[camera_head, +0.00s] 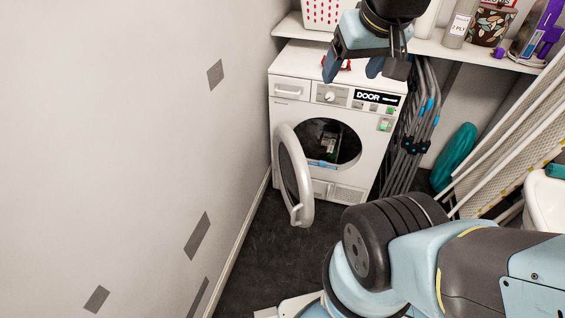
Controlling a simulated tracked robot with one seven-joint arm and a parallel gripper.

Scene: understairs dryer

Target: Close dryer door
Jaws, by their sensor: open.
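The white dryer (288,110) stands against the left wall under a shelf. Its round door (301,187) is swung wide open to the left, seen nearly edge-on, with the handle at its lower edge. The dark drum opening (342,143) is uncovered, and something small shows inside, too dim to name. My gripper (350,73) hangs at the top of the view, in front of the dryer's top edge and above the door. Its two fingers point down, spread apart, with nothing between them. It looks clear of the door.
The left wall (130,130) runs close beside the open door. A shelf (440,45) above holds a red-dotted basket (322,14) and bottles. Folded grey racks (409,130) lean right of the dryer, with a teal object (455,157) beyond. Dark floor (265,250) is free before the door.

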